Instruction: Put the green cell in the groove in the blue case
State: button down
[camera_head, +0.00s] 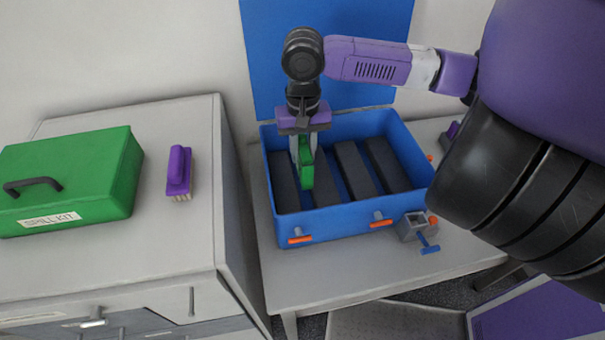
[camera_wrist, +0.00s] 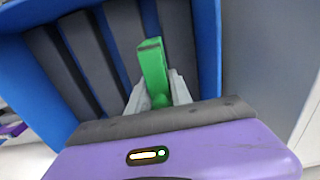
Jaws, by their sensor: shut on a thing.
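The blue case (camera_head: 340,200) stands open on a grey table with its lid (camera_head: 325,70) raised at the back. Several dark ridges with grooves between them line its inside. My gripper (camera_head: 305,160) is shut on the green cell (camera_head: 306,168) and points down into the left part of the case. In the wrist view the cell (camera_wrist: 153,70) stands out between the gripper fingers (camera_wrist: 158,98), over the dark ridges. I cannot tell whether its lower end touches the case or sits in a groove.
A green spill kit box (camera_head: 75,175) and a purple brush (camera_head: 179,172) sit on a grey cabinet (camera_head: 120,260) at the left. A small grey block with a blue handle (camera_head: 415,228) stands at the case's front right. Orange latches (camera_head: 301,239) stick out in front.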

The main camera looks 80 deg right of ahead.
aim_at(304, 137)
notch_tip(304, 137, down, 9)
jog(key=shift+r, duration=0.1)
dwell(0.4)
jog(key=shift+f, duration=0.2)
jog(key=c, duration=1.2)
grip_release()
jog(key=shift+o, duration=0.2)
jog(key=shift+r, duration=0.1)
notch_tip(304, 137, up, 12)
jog(key=shift+r+b, duration=0.1)
jog(key=shift+b, duration=0.2)
